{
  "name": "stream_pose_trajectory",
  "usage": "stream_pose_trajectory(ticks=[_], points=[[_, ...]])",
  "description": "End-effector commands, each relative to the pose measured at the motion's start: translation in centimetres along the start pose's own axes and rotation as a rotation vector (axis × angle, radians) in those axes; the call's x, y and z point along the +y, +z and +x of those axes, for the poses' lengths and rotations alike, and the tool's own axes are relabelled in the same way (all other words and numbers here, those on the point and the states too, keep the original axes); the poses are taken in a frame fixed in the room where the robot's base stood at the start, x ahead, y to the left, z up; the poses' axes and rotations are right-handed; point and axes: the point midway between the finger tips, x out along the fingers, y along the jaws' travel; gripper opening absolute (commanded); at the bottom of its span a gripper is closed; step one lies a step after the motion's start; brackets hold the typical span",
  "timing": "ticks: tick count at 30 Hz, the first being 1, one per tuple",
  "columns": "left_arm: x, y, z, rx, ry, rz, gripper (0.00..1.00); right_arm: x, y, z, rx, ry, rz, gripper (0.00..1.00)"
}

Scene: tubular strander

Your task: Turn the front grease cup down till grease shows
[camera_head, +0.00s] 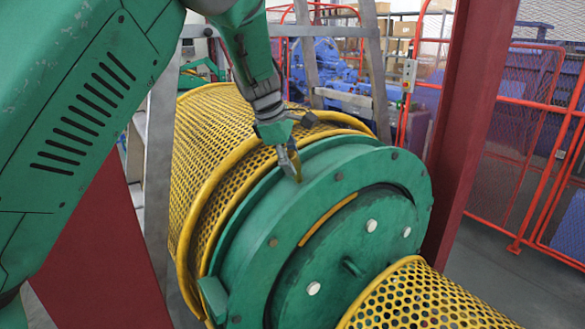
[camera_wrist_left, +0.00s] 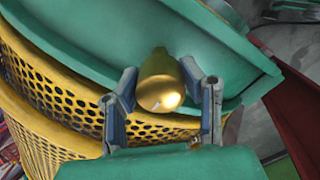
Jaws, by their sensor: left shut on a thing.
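The front grease cup is a rounded brass cap (camera_wrist_left: 160,82) in the left wrist view, on top of the green bearing housing (camera_head: 338,168). In the head view only a small brass bit (camera_head: 297,165) of it shows at the housing's top rim. My left gripper (camera_head: 292,163) comes down onto it from above, shut on the cup with a finger on either side. The cup's lower part and its seat are hidden, and I see no grease around it. My right gripper is in neither view.
A yellow perforated guard (camera_head: 212,135) lies behind the housing and another (camera_head: 420,300) in front. A dark red post (camera_head: 470,120) stands to the right, with red mesh fencing (camera_head: 515,150) beyond. A grey metal frame (camera_head: 158,190) stands at left.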

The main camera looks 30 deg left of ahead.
Motion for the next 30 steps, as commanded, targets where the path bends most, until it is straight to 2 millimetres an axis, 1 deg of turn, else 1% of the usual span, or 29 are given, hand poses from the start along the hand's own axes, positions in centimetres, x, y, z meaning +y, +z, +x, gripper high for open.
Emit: stream_pose_trajectory(ticks=[1,9,23,24,25,26,30], points=[[0.14,0.01,0.0,-0.001,0.007,0.023,0.07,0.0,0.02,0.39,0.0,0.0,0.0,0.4],[0.17,0.04,-0.13,0.0,0.009,0.105,0.07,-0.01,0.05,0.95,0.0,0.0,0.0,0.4],[0.23,0.07,-0.24,0.0,0.01,0.119,0.07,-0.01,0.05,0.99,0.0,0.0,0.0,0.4],[0.23,0.08,-0.24,-0.001,0.01,0.119,0.39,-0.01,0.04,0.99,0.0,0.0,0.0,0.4],[0.23,0.08,-0.25,-0.001,0.01,0.119,0.49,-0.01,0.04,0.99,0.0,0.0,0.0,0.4],[0.22,0.08,-0.24,-0.001,0.01,0.119,0.56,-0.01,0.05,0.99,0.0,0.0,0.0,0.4],[0.13,0.06,-0.16,-0.001,0.007,0.118,0.56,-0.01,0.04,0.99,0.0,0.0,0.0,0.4]])
